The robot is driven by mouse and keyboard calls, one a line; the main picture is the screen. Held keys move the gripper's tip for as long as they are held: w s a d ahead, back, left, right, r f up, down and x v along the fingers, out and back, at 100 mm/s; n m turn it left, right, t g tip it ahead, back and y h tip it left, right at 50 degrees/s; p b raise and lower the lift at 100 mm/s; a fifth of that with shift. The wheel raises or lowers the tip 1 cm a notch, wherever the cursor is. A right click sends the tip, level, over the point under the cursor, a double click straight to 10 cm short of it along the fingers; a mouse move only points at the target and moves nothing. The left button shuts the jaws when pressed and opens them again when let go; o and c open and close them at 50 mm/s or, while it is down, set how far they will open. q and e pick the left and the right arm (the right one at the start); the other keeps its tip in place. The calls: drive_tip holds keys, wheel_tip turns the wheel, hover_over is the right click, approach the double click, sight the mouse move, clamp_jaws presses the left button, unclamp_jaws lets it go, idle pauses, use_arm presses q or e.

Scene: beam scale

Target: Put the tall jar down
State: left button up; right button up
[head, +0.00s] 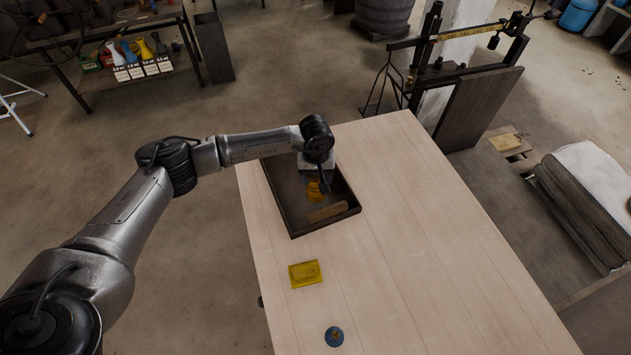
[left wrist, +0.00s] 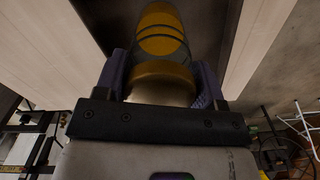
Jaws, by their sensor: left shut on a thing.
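My left gripper (head: 318,183) points down over the dark tray (head: 352,210) on the pale wooden table. It is shut on the tall jar (head: 315,195), a yellow-orange jar that shows only partly below the gripper. In the left wrist view the jar (left wrist: 162,42) has dark bands and sits between the purple finger pads of my gripper (left wrist: 162,84). The tray lies beyond the jar there. I cannot tell whether the jar's base touches the tray floor. My right gripper is not in view.
A brown block or label (head: 327,213) lies at the tray's near end. The table right of the tray is clear. A beam scale (head: 440,72) stands beyond the far edge.

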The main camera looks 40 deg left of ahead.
use_arm(q)
drive_tip(key=shift+f+p, duration=0.3)
drive_tip(key=shift+f, duration=1.55)
drive_tip(key=shift+f, duration=0.15)
drive_tip(key=o, duration=1.4)
drive_tip(key=shift+o, duration=0.2)
